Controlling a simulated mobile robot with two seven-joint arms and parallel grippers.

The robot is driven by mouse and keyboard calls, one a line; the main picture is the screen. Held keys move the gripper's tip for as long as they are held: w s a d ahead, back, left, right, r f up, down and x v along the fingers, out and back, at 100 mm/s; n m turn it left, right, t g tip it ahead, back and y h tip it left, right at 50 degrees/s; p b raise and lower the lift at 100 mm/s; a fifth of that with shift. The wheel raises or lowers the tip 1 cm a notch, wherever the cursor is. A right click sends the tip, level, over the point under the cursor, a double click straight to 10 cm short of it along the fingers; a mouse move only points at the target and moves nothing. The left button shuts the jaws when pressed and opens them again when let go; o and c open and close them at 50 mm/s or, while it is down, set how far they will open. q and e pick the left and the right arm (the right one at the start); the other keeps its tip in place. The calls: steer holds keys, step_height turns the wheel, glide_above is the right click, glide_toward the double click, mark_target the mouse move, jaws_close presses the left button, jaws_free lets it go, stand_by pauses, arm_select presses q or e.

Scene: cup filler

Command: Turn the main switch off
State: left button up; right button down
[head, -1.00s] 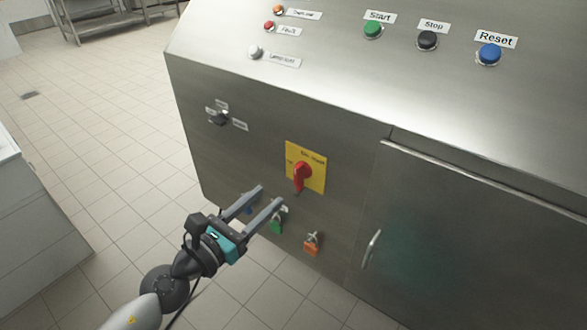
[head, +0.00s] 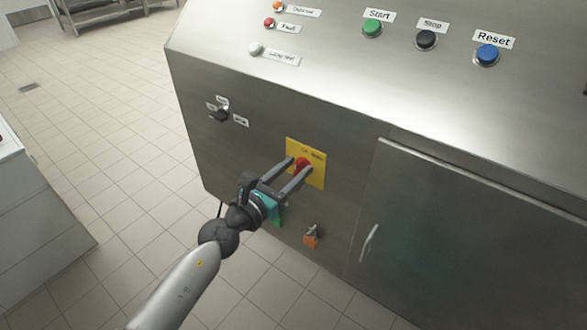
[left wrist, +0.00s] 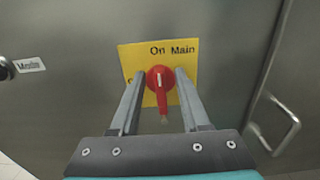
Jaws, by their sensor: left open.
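The main switch is a red rotary knob (head: 302,164) on a yellow plate (head: 318,173) on the front of the steel cabinet. In the left wrist view the red knob (left wrist: 160,80) has its handle pointing down, and the plate (left wrist: 185,61) reads "On Main" along its top. My left gripper (head: 299,164) is open, with its two fingers reaching toward the knob. In the left wrist view its fingers (left wrist: 157,80) lie on either side of the knob. I cannot tell whether they touch it. My right gripper is not in view.
A black selector switch (head: 220,115) sits to the left on the same panel. An orange padlock (head: 311,238) hangs below the plate. A cabinet door handle (head: 369,243) is to the right. Start (head: 372,28), Stop (head: 426,39) and Reset (head: 487,54) buttons are on the sloped top.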

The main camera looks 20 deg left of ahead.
arm_select(q)
jaws_close()
stand_by(0.3)
stand_by(0.3)
